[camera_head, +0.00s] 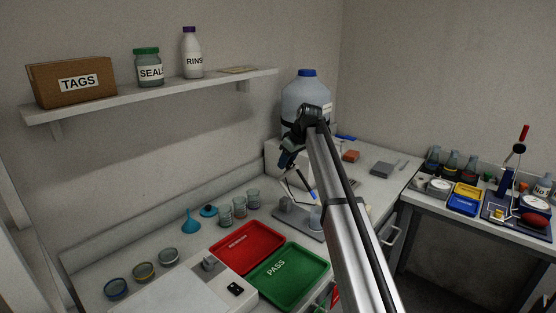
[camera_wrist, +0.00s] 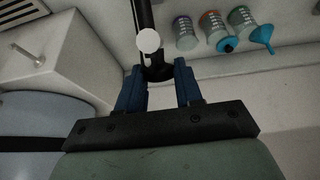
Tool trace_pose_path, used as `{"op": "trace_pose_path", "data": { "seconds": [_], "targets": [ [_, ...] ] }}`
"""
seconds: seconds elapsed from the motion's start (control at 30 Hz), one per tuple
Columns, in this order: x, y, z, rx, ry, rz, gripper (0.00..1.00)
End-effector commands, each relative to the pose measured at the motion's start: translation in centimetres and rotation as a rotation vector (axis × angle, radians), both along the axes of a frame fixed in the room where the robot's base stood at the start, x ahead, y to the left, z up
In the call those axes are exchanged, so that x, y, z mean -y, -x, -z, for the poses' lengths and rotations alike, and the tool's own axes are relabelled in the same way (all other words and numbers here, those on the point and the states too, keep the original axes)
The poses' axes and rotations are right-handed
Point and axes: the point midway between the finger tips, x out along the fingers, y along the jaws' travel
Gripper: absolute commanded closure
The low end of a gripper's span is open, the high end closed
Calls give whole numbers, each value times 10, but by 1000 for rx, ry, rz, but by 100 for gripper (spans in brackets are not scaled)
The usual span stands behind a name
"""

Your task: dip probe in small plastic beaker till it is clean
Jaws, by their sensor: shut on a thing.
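My gripper (camera_wrist: 158,82) has blue fingers closed around a dark probe (camera_wrist: 145,18). A white round part shows on or in front of the probe in the wrist view, and its tip is hard to make out. I cannot tell which beaker the task names.
A red tray (camera_head: 247,247) and a green PASS tray (camera_head: 288,275) lie at the front. A blue funnel (camera_head: 191,223) and blue lid (camera_head: 208,211) sit left of the beakers. A large jug (camera_head: 303,96) stands behind my gripper. A shelf (camera_head: 160,94) overhangs the left.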

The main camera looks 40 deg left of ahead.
Motion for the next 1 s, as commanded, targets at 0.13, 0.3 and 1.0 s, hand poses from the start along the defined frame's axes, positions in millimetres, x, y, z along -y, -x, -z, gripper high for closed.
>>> {"op": "trace_pose_path", "data": {
  "seconds": [0.13,0.3,1.0],
  "targets": [
    [32,3,3,0,-143,3,100],
    [59,3,8,1,-301,3,100],
    [121,0,41,1,-516,0,100]
  ]
}}
